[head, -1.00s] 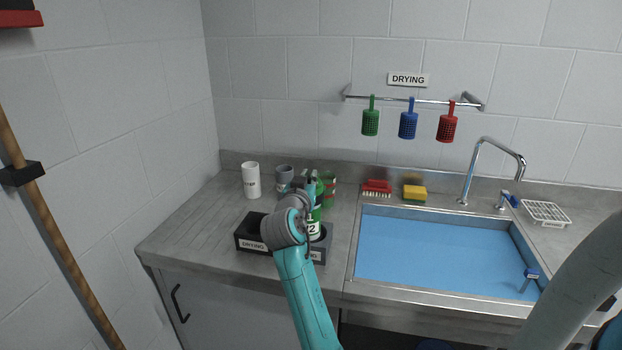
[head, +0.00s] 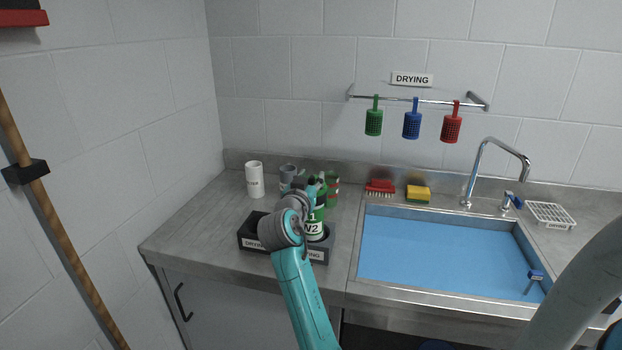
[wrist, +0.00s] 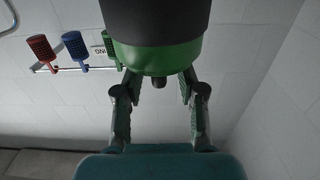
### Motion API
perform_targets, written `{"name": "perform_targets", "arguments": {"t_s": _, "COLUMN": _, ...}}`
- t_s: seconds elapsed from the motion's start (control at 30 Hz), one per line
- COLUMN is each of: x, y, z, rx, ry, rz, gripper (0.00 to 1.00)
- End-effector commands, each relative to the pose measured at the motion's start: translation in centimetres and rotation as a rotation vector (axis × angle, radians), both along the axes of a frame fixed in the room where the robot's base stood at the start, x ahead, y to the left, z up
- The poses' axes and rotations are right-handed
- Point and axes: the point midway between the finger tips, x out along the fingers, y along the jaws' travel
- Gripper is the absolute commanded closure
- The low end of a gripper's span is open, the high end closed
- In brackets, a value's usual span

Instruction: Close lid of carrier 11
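A green carrier (head: 319,213) with a white label reading something like 11 and N2 stands at the right part of the dark block labelled DRYING (head: 250,243). My arm hides part of it. My gripper (head: 318,180) is at the carrier's top; its fingertips are small and partly hidden there. In the wrist view, a dark body with a green band (wrist: 158,57) fills the top centre, with a small knob below it. My gripper's fingers (wrist: 160,82) are apart and their tips pass behind this green part. I cannot tell whether they touch it.
A white container (head: 255,180), a grey container (head: 288,175) and a green-and-red item (head: 332,190) stand behind. A red brush (head: 380,187), yellow sponge (head: 418,193) and blue sink (head: 440,255) are right. Mesh baskets hang from the wall rail (head: 430,101).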

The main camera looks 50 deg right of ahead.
Motion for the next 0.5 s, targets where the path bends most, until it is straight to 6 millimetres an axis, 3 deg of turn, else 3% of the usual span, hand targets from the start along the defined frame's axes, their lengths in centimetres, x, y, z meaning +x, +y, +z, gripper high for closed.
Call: {"name": "perform_targets", "arguments": {"t_s": 0.5, "x": -3.3, "y": 8.6, "z": -0.1, "rx": 0.0, "ry": 0.001, "rz": 0.003, "gripper": 0.6}}
